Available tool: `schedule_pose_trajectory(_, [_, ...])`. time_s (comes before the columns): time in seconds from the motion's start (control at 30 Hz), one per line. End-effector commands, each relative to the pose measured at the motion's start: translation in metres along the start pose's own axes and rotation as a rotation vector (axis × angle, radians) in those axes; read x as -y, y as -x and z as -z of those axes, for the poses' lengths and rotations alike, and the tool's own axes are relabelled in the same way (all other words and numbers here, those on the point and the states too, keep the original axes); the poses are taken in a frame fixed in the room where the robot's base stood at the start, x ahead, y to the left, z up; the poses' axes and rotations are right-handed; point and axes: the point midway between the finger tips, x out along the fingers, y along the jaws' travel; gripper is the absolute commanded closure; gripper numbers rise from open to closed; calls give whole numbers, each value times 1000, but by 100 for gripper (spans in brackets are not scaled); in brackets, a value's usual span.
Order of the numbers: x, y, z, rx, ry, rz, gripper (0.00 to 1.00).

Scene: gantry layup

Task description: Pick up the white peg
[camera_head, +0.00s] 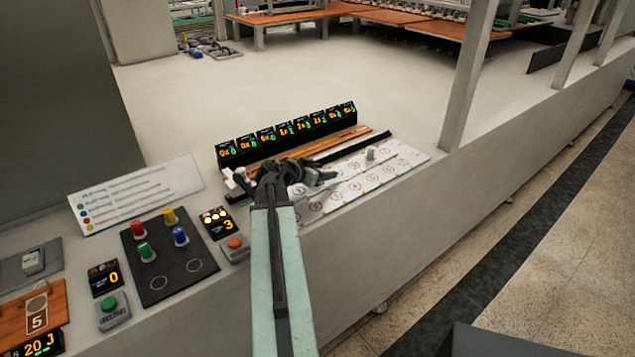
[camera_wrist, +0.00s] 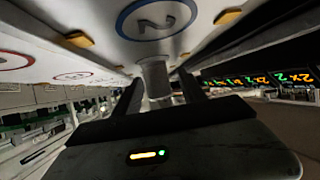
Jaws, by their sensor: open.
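The white peg (camera_head: 370,154) looks pale grey and stands upright on the white board (camera_head: 345,192) with printed circles. My gripper (camera_head: 325,178) is left of the peg in the head view, low over the board, with a visible space between them. In the wrist view, a pale cylinder (camera_wrist: 154,75), seemingly the same peg, shows between the two dark fingers of my gripper (camera_wrist: 159,88). The fingers are apart and I see no grip on it. The fingertips are partly hidden in the head view.
A row of black number displays (camera_head: 287,133) stands behind the board. A black panel (camera_head: 168,257) with red, yellow, green and blue pegs lies to the left. A grey post (camera_head: 468,75) rises to the right of the board.

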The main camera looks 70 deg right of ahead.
Motion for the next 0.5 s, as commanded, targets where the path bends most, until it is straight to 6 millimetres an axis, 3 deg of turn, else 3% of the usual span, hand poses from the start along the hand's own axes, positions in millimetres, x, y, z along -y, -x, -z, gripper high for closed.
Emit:
schedule_pose_trajectory(0.03, [1,-7,-2,0,0,0,51])
schedule_pose_trajectory(0.23, [1,-6,0,-1,1,2,51])
schedule_pose_trajectory(0.4, [1,-6,0,0,1,2,99])
schedule_pose_trajectory(0.5, [1,-5,0,-1,1,2,100])
